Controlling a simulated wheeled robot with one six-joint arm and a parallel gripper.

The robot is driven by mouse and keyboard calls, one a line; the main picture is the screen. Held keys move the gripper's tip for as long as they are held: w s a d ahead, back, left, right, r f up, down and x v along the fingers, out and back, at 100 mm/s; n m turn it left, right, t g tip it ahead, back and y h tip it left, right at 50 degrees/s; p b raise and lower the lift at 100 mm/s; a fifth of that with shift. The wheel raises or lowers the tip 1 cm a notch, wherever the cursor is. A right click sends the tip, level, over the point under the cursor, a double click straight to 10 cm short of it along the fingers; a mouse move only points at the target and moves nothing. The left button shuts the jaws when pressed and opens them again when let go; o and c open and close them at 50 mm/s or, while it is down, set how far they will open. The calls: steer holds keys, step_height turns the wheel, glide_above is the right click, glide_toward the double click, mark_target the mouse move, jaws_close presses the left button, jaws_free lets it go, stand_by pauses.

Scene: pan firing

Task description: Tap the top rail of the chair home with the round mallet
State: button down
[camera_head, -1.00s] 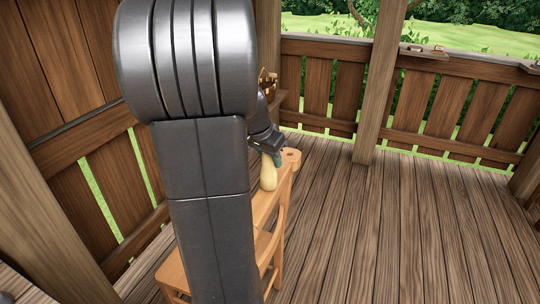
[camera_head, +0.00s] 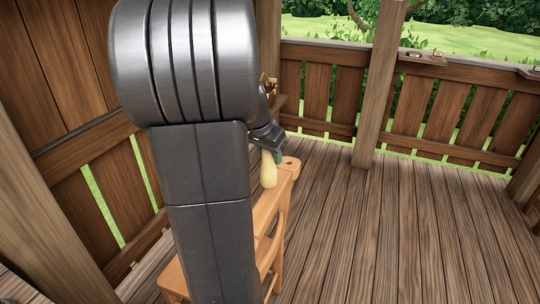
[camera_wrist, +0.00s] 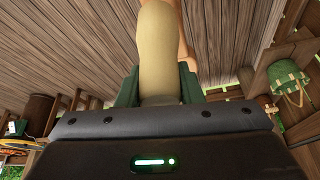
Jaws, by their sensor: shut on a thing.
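My gripper (camera_head: 271,150) is shut on the pale round mallet (camera_head: 268,172), which hangs upright with its thick end down beside the top rail of the chair. In the wrist view the mallet (camera_wrist: 160,50) rises between the green fingers. The wooden chair (camera_head: 277,262) stands below and behind my arm. The right end of its top rail (camera_head: 289,163) shows just right of the mallet; my arm hides much of the rest. I cannot tell whether the mallet touches the rail.
The plank floor (camera_head: 400,235) is clear to the right. A wooden post (camera_head: 379,90) and slatted railing stand behind. A slatted wall (camera_head: 85,160) is close on the left.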

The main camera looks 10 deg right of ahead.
mark_target(270, 169)
steer(key=shift+r, duration=0.45)
steer(key=shift+f, duration=0.15)
step_height(270, 169, down, 6)
steer(key=b, duration=0.5)
steer(key=shift+r+p, duration=1)
steer(key=shift+r, duration=0.65)
step_height(270, 169, up, 3)
steer(key=shift+f+p, duration=0.1)
steer(key=shift+p, duration=0.95)
steer(key=shift+f, duration=0.1)
